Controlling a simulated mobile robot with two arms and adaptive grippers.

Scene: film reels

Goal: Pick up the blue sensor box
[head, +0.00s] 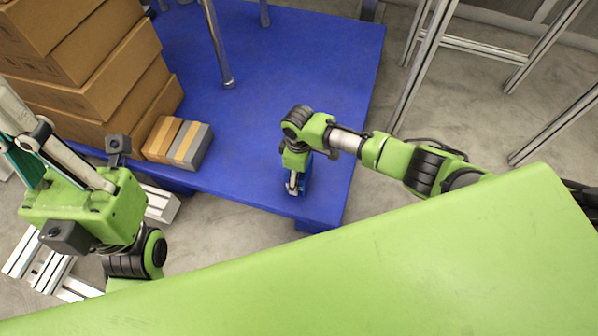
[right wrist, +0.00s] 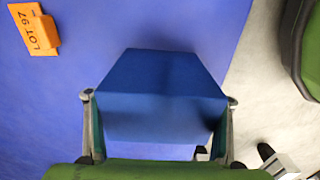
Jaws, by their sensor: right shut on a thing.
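The blue sensor box (head: 305,181) is near the front right part of the blue platform, mostly hidden under my right gripper (head: 293,184) in the head view. The right wrist view shows the box (right wrist: 160,80) as a plain dark blue block between the two fingers. The fingers of my right gripper (right wrist: 160,104) press on its left and right sides. I cannot tell whether the box touches the platform or hangs just above it. My left gripper (head: 38,150) is at the left edge, far from the box, partly cut off, and its opening is unclear.
The blue platform (head: 270,60) carries stacked brown cartons (head: 95,70) and small grey and tan boxes (head: 178,142) on the left. An orange LOT 97 tag (right wrist: 35,30) lies left of the box in the right wrist view. Metal frame legs (head: 425,65) stand at right.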

